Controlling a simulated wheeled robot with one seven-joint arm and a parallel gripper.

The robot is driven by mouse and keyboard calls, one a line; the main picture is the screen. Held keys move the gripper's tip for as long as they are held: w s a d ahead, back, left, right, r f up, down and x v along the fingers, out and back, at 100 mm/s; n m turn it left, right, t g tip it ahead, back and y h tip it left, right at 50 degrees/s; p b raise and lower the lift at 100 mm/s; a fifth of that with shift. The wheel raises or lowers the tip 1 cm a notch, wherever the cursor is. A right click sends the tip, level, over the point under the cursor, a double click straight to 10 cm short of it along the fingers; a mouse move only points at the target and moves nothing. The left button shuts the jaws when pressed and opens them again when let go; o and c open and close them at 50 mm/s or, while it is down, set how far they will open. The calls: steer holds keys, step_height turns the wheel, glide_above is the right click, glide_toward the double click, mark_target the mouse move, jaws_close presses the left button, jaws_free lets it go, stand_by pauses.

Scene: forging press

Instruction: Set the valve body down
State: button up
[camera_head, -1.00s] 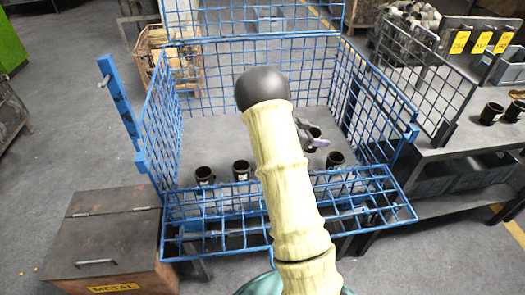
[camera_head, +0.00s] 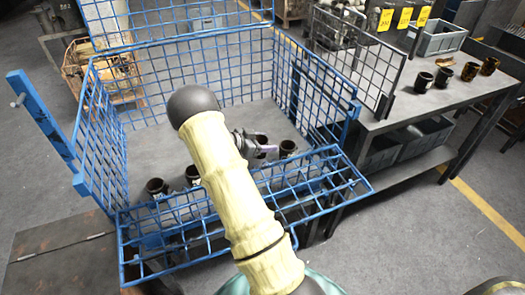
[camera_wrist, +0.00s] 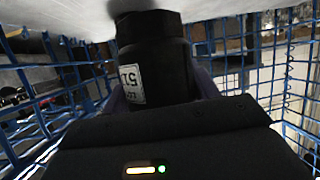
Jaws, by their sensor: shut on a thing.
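My gripper (camera_head: 262,152), partly hidden behind my pale arm in the head view, is inside the blue mesh crate (camera_head: 226,85). It is shut on a dark valve body (camera_head: 258,140), which also shows in the wrist view (camera_wrist: 155,60) with a white label on its side. The held body's far end is close to the grey crate floor (camera_wrist: 60,14); I cannot tell whether it touches. Other dark valve bodies stand near the front of the crate: two to the left (camera_head: 157,187) (camera_head: 193,175) and one just right of my gripper (camera_head: 288,149).
The crate's front mesh flap (camera_head: 318,190) is folded outward. The crate's rear floor looks clear.

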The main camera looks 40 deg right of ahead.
steer(key=shift+r, duration=0.1)
steer(key=shift+f+b, duration=0.45)
steer(key=shift+f, duration=1.5)
steer(key=o, duration=1.3)
steer(key=p+v, duration=0.1)
steer(key=v, duration=0.6)
steer(key=shift+a, duration=0.3)
